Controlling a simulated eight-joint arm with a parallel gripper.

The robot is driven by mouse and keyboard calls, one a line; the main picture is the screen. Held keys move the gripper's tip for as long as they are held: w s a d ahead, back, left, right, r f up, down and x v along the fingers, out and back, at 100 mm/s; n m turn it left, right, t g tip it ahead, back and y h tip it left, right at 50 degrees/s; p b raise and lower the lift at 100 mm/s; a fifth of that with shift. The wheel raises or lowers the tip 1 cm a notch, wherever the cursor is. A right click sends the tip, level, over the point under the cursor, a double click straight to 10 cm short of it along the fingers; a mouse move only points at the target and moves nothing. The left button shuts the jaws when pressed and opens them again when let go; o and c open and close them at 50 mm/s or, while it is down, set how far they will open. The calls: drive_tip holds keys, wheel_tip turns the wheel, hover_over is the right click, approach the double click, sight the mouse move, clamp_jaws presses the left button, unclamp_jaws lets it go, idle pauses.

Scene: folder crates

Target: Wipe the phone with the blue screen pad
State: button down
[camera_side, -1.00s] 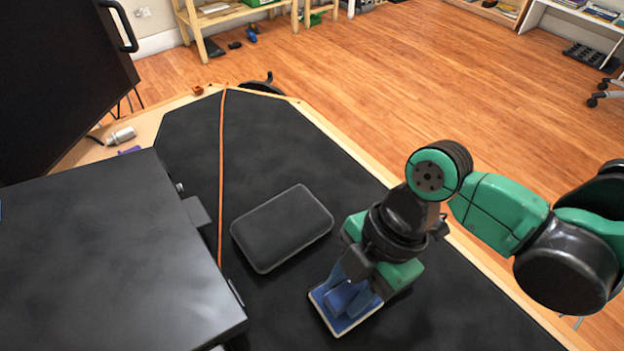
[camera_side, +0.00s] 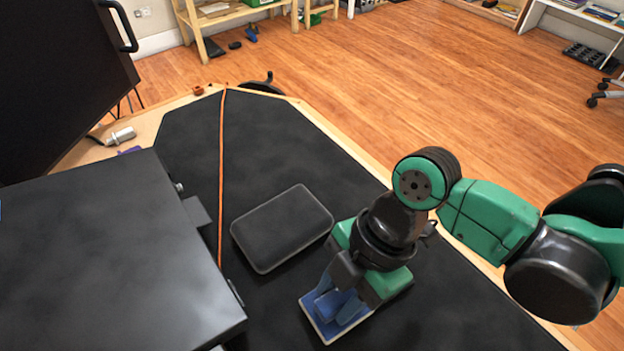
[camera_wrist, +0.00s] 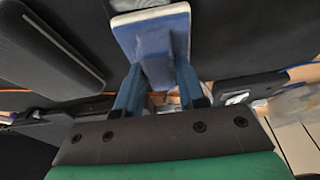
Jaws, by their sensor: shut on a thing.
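The phone (camera_side: 282,230) looks like a dark grey slab with rounded corners, lying flat on the black mat. A dark slab with a pale edge, seemingly the phone (camera_wrist: 45,55), shows at upper left in the wrist view. The blue screen pad (camera_side: 325,328) has a blue top and a pale rim. My gripper (camera_side: 338,293) is shut on the pad's blue grip, to the lower right of the phone and apart from it. In the wrist view, the fingers hold the pad (camera_wrist: 160,38) from both sides. I cannot tell whether the pad touches the mat.
A large dark box (camera_side: 110,260) stands at the left, close to the phone. An orange cord (camera_side: 221,180) runs along the mat (camera_side: 270,135) between them. A silver cylinder (camera_side: 121,135) lies at the back left. The mat beyond the phone is clear.

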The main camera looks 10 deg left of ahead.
drive_tip(key=shift+w+d, duration=1.3)
drive_tip(key=shift+d, duration=0.2)
drive_tip(key=shift+w+d, duration=0.35)
drive_tip(key=shift+d, duration=0.05)
drive_tip(key=shift+w+d, duration=0.3)
drive_tip(key=shift+s, duration=0.1)
drive_tip(key=shift+s+a, duration=1.4)
drive_tip(key=shift+a, duration=0.3)
